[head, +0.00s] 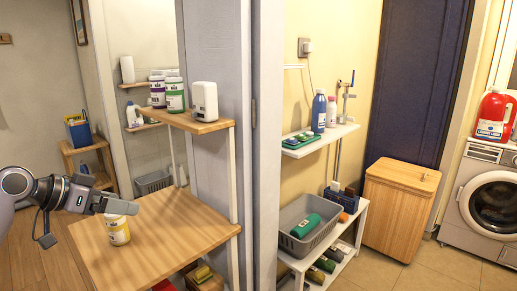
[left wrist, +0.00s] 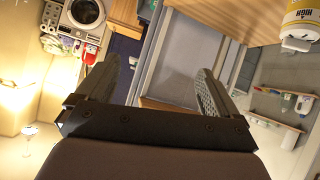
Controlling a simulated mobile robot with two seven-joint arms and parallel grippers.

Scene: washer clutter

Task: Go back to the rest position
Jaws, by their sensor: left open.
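My left gripper (head: 122,205) reaches in from the left over the near-left part of the wooden table (head: 185,225). In the left wrist view its two fingers (left wrist: 158,85) stand wide apart with nothing between them. A white and yellow tub (head: 118,232) stands upright on the table just below the gripper in the head view; its top is partly hidden by the fingers. The tub also shows at the top right of the left wrist view (left wrist: 302,20), outside the fingers. I cannot tell the exact gap between gripper and tub. My right gripper is not in view.
A raised wooden shelf (head: 190,121) behind the table holds tubs and a white dispenser (head: 204,101). A grey wall edge (head: 268,150) stands to its right. Further right are a grey basin (head: 301,226), a wooden hamper (head: 398,205) and a washer (head: 488,205).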

